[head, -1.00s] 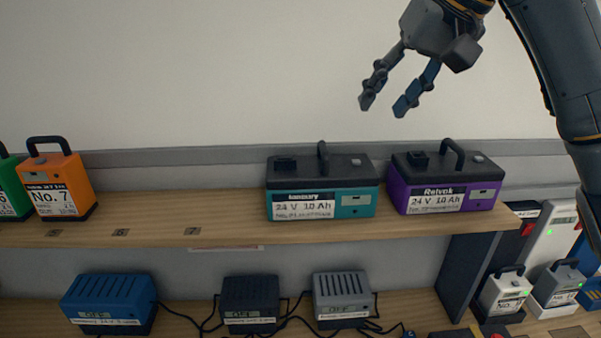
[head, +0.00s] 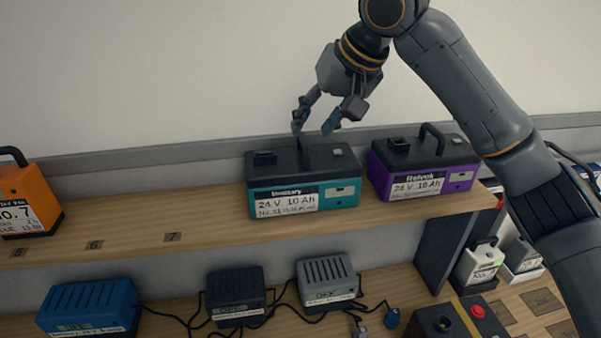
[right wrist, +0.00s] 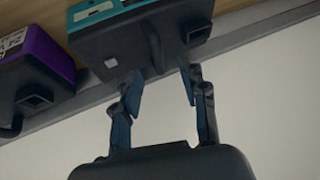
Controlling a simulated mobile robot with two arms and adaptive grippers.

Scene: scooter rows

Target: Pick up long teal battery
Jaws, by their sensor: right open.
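The long teal battery (head: 304,198) stands upright on the upper wooden shelf, with a black top, an upright handle and a white label reading 24 V 10 Ah. My right gripper (head: 315,132) is open just above the battery's handle, fingers pointing down. In the right wrist view the teal battery (right wrist: 135,45) lies beyond the two spread fingertips (right wrist: 160,85), and its handle shows between them. I cannot tell whether the fingers touch it. My left gripper is not in view.
A similar purple battery (head: 420,180) stands close on the right. An orange battery (head: 27,205) stands far left. The shelf (head: 130,220) between is clear. Below are a blue charger (head: 90,305), a black one (head: 236,295) and a grey one (head: 327,282) with cables.

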